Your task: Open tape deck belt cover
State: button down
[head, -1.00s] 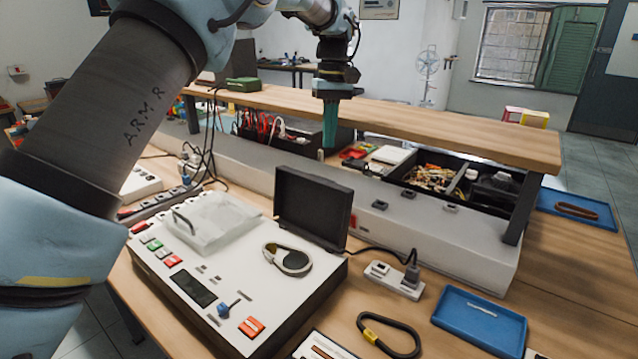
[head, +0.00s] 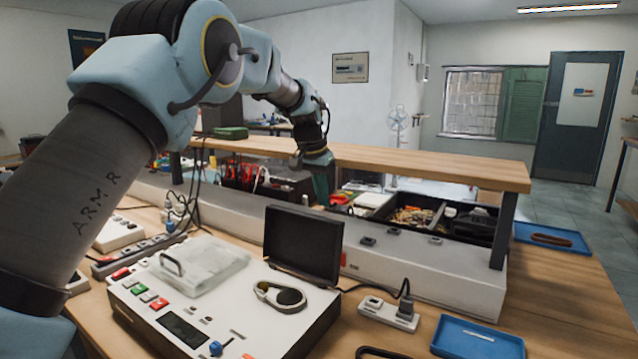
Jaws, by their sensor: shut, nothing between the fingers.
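The tape deck (head: 255,332) is a white box with colored buttons on the bench in the head view. A black lid (head: 303,245) stands upright at its back right, raised from the top. In front of that lid, a belt loop and round dark pulley (head: 288,297) lie exposed. A clear cover with a handle (head: 200,264) lies flat on the deck's left part. My gripper (head: 323,200) has green fingers, points down and is shut and empty. It hangs beyond and above the black lid, in front of the shelf, apart from the deck.
A wooden shelf (head: 420,164) runs behind the deck above a grey ledge (head: 420,268). A power socket block (head: 388,313) and a blue tray (head: 478,338) lie right of the deck. Cables hang at the left. Bare bench shows at the right.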

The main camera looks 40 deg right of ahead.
aim_at(304, 214)
jog(key=shift+s+a+f+p, duration=0.2)
jog(key=shift+a+f+p, duration=0.35)
jog(key=shift+a+f, duration=0.1)
jog(key=shift+s+a+f+p, duration=0.15)
jog(key=shift+a+f+p, duration=0.4)
jog(key=shift+f, duration=0.1)
jog(key=shift+a+b, duration=0.4)
jog(key=shift+b, duration=0.85)
jog(key=shift+s+a+r+t+h+b, duration=0.1)
jog(key=shift+s+a+r+h+b, duration=0.25)
jog(key=shift+a+b, duration=0.65)
jog(key=shift+s+a+r+t+h+b, duration=0.1)
jog(key=shift+a+r+h+b, duration=0.35)
jog(key=shift+b, duration=1)
jog(key=shift+s+a+r+t+h+b, duration=0.1)
jog(key=shift+s+a+r+h+b, duration=0.3)
jog(key=shift+a+b, duration=0.7)
jog(key=shift+w+d+f, duration=0.15)
jog(key=shift+d, duration=0.15)
